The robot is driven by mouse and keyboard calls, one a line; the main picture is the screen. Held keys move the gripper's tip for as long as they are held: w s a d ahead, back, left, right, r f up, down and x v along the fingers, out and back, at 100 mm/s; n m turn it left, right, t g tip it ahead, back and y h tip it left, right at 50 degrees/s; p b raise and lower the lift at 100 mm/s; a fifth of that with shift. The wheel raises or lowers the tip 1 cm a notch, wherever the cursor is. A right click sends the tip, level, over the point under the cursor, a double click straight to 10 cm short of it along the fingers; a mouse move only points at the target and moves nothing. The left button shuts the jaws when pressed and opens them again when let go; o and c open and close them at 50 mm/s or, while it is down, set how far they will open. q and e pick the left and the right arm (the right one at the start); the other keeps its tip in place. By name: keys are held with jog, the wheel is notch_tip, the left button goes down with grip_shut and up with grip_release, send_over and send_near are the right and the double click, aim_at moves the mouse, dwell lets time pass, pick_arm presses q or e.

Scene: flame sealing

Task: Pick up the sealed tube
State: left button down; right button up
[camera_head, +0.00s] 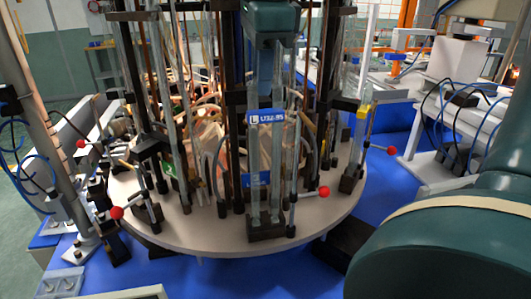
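My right gripper (271,45) is at the top middle, dark teal, pointing down in front of the round machine. Its fingertips are hard to make out against the glass and rods, so I cannot tell whether it is open or shut. I cannot tell which tube is the sealed one, or whether the gripper touches any. My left gripper is not in view.
The round grey plate (215,238) carries several dark posts, glass tubes and hoses. Red-knobbed levers (323,192) stick out at its rim. A blue surface (215,273) lies below. White equipment with blue cables (455,75) stands at the right. My own arm fills the lower right.

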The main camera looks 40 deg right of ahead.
grip_shut()
jog(key=shift+r, duration=0.15)
